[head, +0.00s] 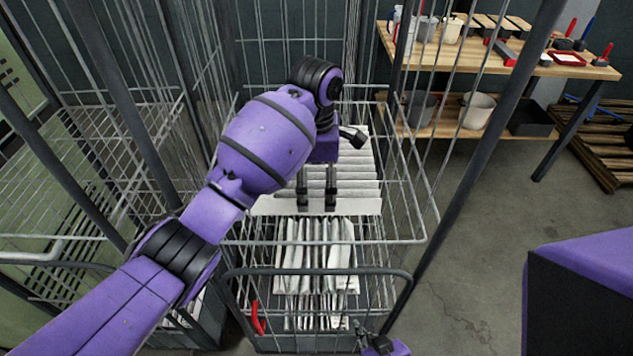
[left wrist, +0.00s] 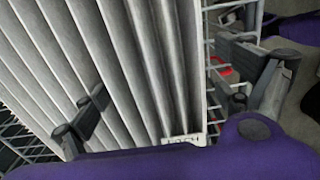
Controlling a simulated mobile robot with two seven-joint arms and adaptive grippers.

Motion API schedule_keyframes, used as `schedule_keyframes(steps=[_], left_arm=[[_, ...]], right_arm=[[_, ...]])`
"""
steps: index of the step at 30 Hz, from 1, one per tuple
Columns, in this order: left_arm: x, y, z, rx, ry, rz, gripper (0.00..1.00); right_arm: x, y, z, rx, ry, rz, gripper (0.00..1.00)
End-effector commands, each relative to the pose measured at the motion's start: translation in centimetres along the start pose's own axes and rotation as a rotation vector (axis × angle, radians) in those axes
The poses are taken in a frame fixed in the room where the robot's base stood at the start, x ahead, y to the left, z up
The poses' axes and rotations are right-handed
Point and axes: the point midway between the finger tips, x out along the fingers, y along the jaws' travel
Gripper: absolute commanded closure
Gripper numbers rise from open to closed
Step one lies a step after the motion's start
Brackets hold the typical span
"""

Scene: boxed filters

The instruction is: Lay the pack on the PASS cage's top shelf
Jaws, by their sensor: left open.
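The pack (head: 352,178) is a white pleated filter lying on the top shelf (head: 412,238) of the wire cage, its pale front edge toward me. It fills much of the left wrist view (left wrist: 140,60), with a small printed label at its lower edge. My left gripper (head: 317,200) is open above the pack in the head view. In the left wrist view one finger shows over the pleats and the other beyond the pack's right edge; I cannot tell whether they touch it. My right gripper (head: 368,338) is low at the cage front, small and partly cut off.
Several pleated white filters (head: 318,262) stand lower in the cage. Wire side walls and dark posts surround the shelf. Another wire cage (head: 90,150) is at the left. A wooden workbench (head: 480,58) with tools and pots is at back right.

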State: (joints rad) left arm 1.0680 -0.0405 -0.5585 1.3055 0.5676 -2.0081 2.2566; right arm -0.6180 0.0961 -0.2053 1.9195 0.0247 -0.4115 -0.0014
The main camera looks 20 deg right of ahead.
Motion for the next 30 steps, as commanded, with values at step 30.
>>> schedule_keyframes(steps=[30], left_arm=[[-4.3,0.0,0.0,0.000,0.000,0.001,0.06]], right_arm=[[0.0,0.1,0.0,0.000,0.000,0.002,1.00]])
